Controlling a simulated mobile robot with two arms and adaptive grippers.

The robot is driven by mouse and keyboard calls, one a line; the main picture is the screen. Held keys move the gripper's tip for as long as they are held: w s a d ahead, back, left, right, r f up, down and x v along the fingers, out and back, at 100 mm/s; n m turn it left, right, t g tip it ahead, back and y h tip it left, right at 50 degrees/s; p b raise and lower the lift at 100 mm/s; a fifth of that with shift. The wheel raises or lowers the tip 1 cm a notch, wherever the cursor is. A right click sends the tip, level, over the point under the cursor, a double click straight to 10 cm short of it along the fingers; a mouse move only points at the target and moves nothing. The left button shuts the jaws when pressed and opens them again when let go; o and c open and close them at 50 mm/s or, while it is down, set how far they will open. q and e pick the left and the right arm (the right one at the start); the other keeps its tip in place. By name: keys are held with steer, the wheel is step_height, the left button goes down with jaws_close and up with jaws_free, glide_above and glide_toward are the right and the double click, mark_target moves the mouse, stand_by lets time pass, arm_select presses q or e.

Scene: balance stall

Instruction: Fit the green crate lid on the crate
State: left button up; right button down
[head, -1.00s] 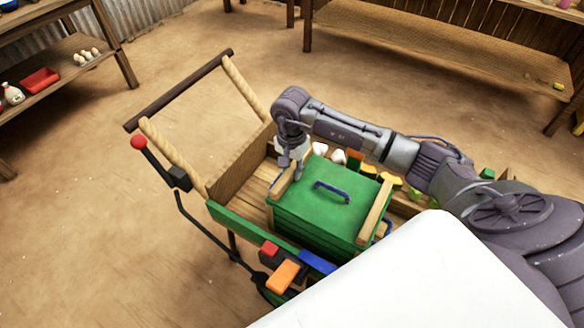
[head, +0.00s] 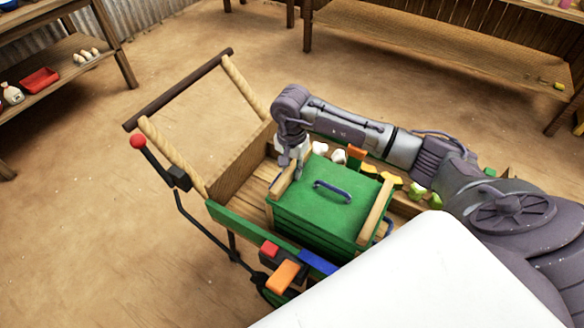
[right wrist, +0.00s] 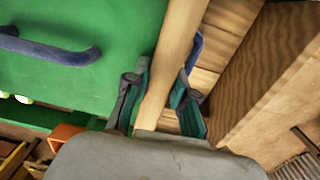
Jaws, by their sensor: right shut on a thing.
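The green lid (head: 340,212) with a blue handle (head: 333,190) lies over the green slatted crate (head: 310,235) in the cart. I cannot tell whether it is fully seated. Pale wooden strips run along its two ends. My right gripper (head: 296,170) is at the left end, pointing down. In the right wrist view its fingers (right wrist: 160,100) are on either side of the wooden strip (right wrist: 178,60) there, shut on it. The lid (right wrist: 100,80) and handle (right wrist: 45,46) show on the left in that view. My left gripper is not in view.
The wooden cart (head: 240,165) has a push bar at its far left and a red-knobbed lever (head: 140,142). Colourful items (head: 355,155) lie behind the crate. Orange and blue blocks (head: 286,274) are at the front. Bare cart floor shows left of the crate.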

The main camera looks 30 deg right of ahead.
steer(key=c, duration=0.9)
jaws_free()
